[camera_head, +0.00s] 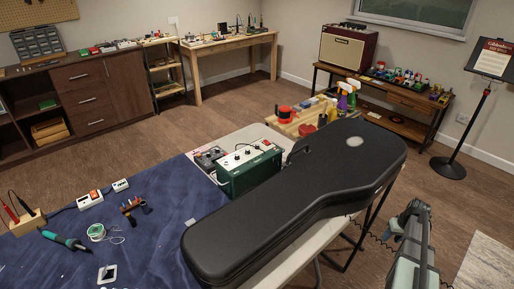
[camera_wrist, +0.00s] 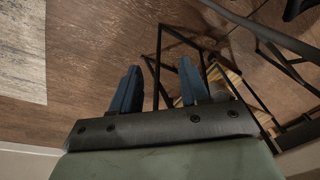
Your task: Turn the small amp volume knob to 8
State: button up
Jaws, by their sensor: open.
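A small green amp (camera_head: 249,170) stands on the table's back edge, left of the guitar case. Several small knobs show on its light top panel, along with a carry handle; the knob markings are too small to read, and I cannot tell which knob is volume. My gripper (camera_wrist: 159,68) is open in the wrist view, its two blue fingers apart with nothing between them. It points at the floor and table legs. My arm shows at the lower right of the head view, right of the case and well away from the amp.
A black guitar case (camera_head: 300,195) lies across the table between my arm and the amp. A grey pedal (camera_head: 208,157) sits beside the amp. A blue mat (camera_head: 150,225) holds a soldering iron and solder spool. A larger red amp (camera_head: 347,48) stands on a far bench.

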jog(key=w+d+r+t, duration=0.1)
jog(key=w+d+r, duration=0.1)
jog(key=d+r, duration=0.35)
jog(key=w+d+r+n+t+h, duration=0.1)
jog(key=w+d+r, duration=0.1)
jog(key=d+r, duration=0.35)
jog(key=w+d+r+t, duration=0.1)
jog(key=w+d+r, duration=0.2)
jog(key=r, duration=0.4)
jog(key=w+a+r+n+t+y, duration=0.25)
jog(key=w+a+r+n, duration=0.35)
jog(key=w+a+r, duration=0.55)
notch_tip(320, 180, up, 12)
jog(key=r+n+g+y, duration=0.1)
jog(key=n+g, duration=0.4)
jog(key=n, duration=0.1)
send_over(248, 150)
jog(key=s+d, duration=0.3)
jog(key=d, duration=0.2)
jog(key=shift+y, duration=0.25)
jog(key=x, duration=1.3)
jog(key=shift+w+f, duration=0.1)
jog(key=shift+f, duration=0.3)
